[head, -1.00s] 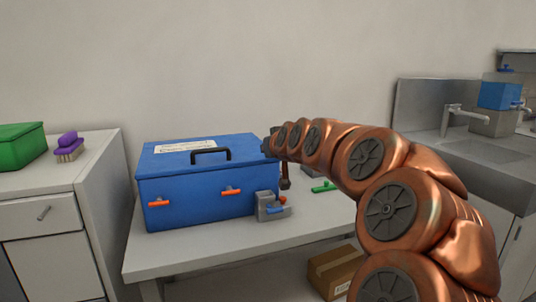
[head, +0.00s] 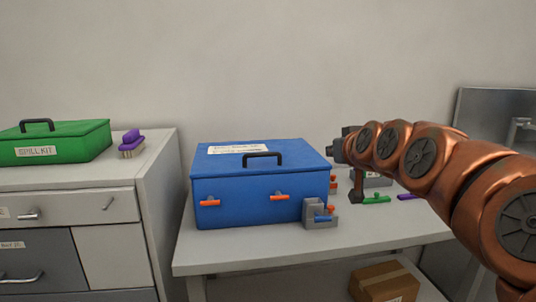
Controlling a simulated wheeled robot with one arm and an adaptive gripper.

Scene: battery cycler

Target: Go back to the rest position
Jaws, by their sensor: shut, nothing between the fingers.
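My copper-coloured arm reaches in from the right in the head view. My gripper (head: 339,150), dark grey, is at its far end, just right of the blue box's upper right corner and above the table. It looks small and partly turned away, with nothing seen in it. The blue box (head: 248,205) stands closed on the table, with a black handle on its lid and two orange latches on its front.
The grey table (head: 235,255) holds a small grey fixture (head: 320,214), a green tool (head: 376,199) and a purple item (head: 405,197). A cabinet (head: 100,210) at left carries a green spill kit (head: 55,143) and a purple brush (head: 132,144). A cardboard box (head: 385,283) sits below.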

